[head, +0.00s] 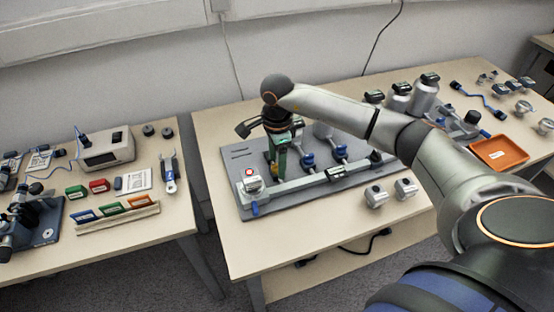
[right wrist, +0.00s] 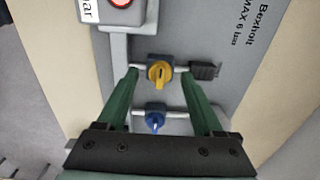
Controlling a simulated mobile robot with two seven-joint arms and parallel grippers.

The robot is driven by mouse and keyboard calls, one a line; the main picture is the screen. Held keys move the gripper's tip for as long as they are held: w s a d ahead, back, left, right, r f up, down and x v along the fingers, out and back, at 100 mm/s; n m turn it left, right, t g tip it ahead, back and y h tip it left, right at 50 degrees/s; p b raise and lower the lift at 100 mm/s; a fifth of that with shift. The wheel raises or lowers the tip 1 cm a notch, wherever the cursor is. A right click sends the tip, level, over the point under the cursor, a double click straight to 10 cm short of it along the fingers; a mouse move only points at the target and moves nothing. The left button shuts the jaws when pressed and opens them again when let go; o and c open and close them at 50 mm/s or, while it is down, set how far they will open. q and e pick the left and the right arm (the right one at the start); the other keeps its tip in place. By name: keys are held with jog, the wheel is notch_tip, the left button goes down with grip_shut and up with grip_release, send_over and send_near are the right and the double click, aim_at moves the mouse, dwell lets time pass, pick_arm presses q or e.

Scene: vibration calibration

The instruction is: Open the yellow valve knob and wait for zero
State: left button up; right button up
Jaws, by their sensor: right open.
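The yellow valve knob (right wrist: 160,73) sits on a blue valve body on a grey pipe, in the upper middle of the right wrist view. My right gripper (right wrist: 160,80) is open, with its green fingers on either side of the yellow knob, apart from it. In the head view the right gripper (head: 280,162) points down over the grey valve panel (head: 235,154) and mostly hides the yellow knob. A grey gauge box with a red ring (head: 250,180) stands at the panel's left corner; its reading is not legible. My left gripper is not in view.
A blue knob (right wrist: 155,121) lies on a second pipe between the fingers' bases. More blue valves (head: 340,153) stand to the right on the panel. Metal cylinders (head: 375,196) stand in front, and an orange tray (head: 498,152) lies at right. A second table is at left.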

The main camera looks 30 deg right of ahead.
grip_shut()
dwell(0.4)
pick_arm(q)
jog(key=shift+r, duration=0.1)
pick_arm(e)
jog(key=m, duration=0.3)
jog(key=shift+r+m, duration=0.1)
jog(key=shift+m, duration=0.3)
jog(key=m+p, duration=0.1)
jog(key=m, duration=0.4)
jog(key=shift+m, duration=0.3)
jog(key=m+p, duration=0.1)
jog(key=m, duration=0.3)
jog(key=shift+p, duration=0.35)
jog(key=m+p, duration=0.1)
jog(key=m, duration=0.2)
jog(key=shift+m, duration=0.3)
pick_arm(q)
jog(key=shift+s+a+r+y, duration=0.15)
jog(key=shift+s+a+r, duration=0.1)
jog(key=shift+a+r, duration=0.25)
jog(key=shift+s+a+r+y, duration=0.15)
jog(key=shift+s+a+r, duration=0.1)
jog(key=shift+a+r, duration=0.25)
pick_arm(e)
jog(key=shift+m, duration=0.4)
